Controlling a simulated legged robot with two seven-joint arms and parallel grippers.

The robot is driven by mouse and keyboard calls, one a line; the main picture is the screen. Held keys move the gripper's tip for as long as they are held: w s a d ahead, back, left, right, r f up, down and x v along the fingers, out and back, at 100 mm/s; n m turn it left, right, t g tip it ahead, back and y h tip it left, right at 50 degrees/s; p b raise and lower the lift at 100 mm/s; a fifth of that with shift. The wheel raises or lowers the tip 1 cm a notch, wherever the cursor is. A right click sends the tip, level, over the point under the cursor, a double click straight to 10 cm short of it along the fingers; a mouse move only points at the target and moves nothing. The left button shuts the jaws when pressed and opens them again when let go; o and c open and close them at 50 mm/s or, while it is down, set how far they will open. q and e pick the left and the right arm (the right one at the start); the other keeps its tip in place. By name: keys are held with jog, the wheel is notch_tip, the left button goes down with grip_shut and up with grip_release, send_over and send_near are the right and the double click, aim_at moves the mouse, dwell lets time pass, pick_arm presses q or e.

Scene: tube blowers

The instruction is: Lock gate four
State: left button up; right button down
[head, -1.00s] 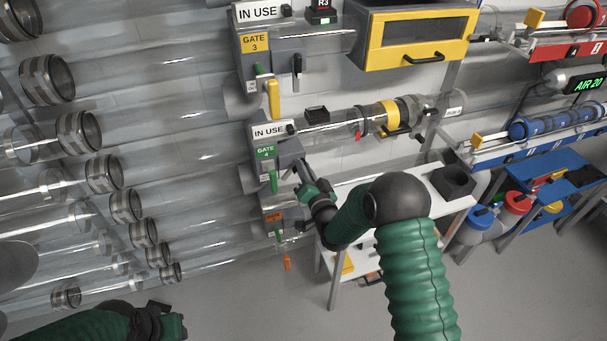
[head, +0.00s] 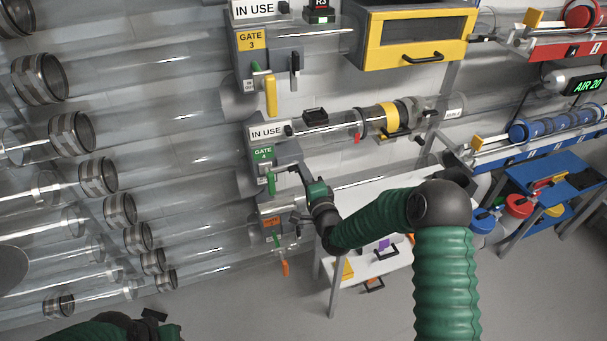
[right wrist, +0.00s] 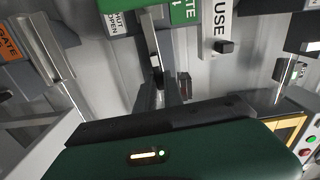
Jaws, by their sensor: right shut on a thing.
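The gate 4 box, with a green GATE 4 label (head: 263,154), is left of centre in the head view. Its IN USE sign (head: 266,132) sits just above. A green lever (head: 271,183) hangs upright on its front. My right gripper (head: 298,171) is at the right side of this box, shut on what looks like its dark handle; the fingers largely hide it. In the right wrist view the dark fingers (right wrist: 171,88) are close together below the green label (right wrist: 184,10). My left gripper (head: 155,316) is at the bottom left, partly cut off.
Gate 3 (head: 251,40) above has a green lever, a yellow lever and a black handle (head: 294,64). An orange-labelled gate (head: 271,223) is below. Clear tubes run left. A white table (head: 375,265) stands under my right arm. Open floor lies in front.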

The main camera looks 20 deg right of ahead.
jog(key=shift+d+f+m, duration=0.1)
jog(key=shift+f+m, duration=0.2)
jog(key=shift+m, duration=0.2)
jog(key=c, duration=1.5)
grip_release()
jog(key=shift+o, duration=0.2)
jog(key=shift+r, duration=0.1)
jog(key=s, duration=1.7)
jog(key=shift+d, duration=0.4)
jog(key=shift+w, duration=0.1)
